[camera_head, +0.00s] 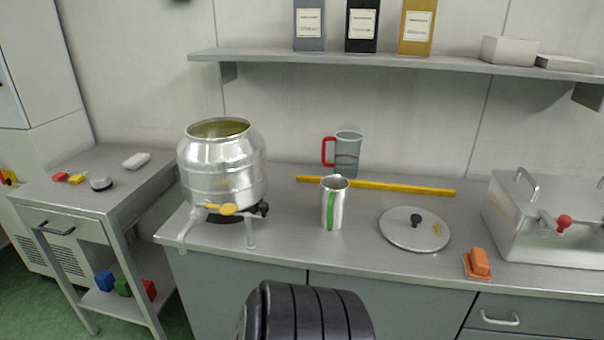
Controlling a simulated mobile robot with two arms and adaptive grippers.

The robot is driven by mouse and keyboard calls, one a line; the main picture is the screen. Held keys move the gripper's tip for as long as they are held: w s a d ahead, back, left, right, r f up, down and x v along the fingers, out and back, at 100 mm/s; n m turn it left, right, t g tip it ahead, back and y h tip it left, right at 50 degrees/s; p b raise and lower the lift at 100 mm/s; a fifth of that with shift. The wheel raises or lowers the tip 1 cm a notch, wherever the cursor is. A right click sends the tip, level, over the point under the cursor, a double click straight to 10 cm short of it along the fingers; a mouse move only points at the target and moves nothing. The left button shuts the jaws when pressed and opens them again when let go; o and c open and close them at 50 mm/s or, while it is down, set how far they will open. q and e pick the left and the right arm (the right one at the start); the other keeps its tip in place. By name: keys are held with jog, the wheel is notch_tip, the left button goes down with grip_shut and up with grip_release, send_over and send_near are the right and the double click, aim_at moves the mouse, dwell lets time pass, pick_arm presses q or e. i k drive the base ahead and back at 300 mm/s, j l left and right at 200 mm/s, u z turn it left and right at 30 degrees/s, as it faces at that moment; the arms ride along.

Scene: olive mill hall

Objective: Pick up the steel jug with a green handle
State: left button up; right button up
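The steel jug (338,207) stands upright on the counter in the head view, near the middle. Its green handle faces toward me, on the front left side of the body. Its rim is open at the top, and its inside is too small to tell. Neither of my grippers shows in this view. A dark ribbed part at the bottom centre looks like part of my own body, in front of the cabinet and below the jug.
A large steel can (222,170) with a yellow-levered tap stands left of the jug. Right are a round lid (400,230), orange block (480,260) and steel box (540,220). A shelf (400,60) hangs above.

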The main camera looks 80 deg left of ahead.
aim_at(333, 187)
jog(key=j+u, duration=0.15)
jog(key=u, duration=2.3)
jog(key=l+u, duration=0.25)
jog(key=u, duration=0.2)
jog(key=i+l+u, duration=0.1)
jog(key=l+u, duration=0.15)
jog(key=u, duration=0.15)
